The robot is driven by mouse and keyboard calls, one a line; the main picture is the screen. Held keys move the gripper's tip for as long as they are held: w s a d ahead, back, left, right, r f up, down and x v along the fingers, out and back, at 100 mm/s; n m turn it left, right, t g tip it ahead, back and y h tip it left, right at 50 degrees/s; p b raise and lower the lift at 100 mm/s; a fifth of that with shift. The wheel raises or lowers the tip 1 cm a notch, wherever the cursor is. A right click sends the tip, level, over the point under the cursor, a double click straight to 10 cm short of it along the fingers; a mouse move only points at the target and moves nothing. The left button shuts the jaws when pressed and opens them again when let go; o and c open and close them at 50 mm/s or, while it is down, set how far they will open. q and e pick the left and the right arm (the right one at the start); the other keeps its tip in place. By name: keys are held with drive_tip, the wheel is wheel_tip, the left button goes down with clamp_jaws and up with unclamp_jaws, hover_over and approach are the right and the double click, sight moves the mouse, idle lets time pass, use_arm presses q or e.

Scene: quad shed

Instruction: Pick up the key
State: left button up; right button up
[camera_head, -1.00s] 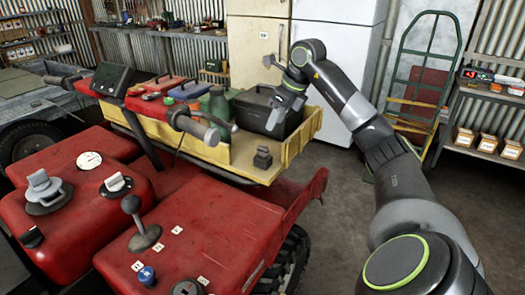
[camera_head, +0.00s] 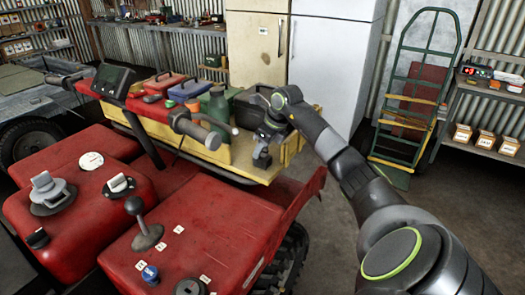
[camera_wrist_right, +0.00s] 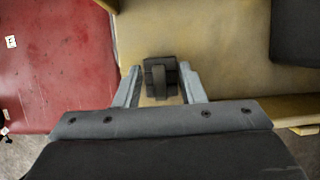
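A small dark grey piece with a blocky base and a raised tab (camera_wrist_right: 160,72) stands on the yellow cargo bed; it appears to be the key, though its shape is hard to make out. It also shows in the head view (camera_head: 262,158), partly covered by my right gripper (camera_head: 267,136). My right gripper is open, seen in the wrist view (camera_wrist_right: 158,80) with one finger on each side of the piece. A gap seems to show on both sides. My left gripper is not in view.
The red quad body (camera_head: 200,235) with its gear lever (camera_head: 140,220) fills the front. A green hand truck (camera_head: 415,90) leans at the right. Concrete floor is clear on the right.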

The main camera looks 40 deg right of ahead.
drive_tip(key=shift+c, duration=0.5)
clamp_jaws()
drive_tip(key=shift+r, duration=0.15)
wheel_tip(320, 180, up, 10)
drive_tip(key=shift+f+b, duration=0.1)
drive_tip(key=shift+b, duration=0.7)
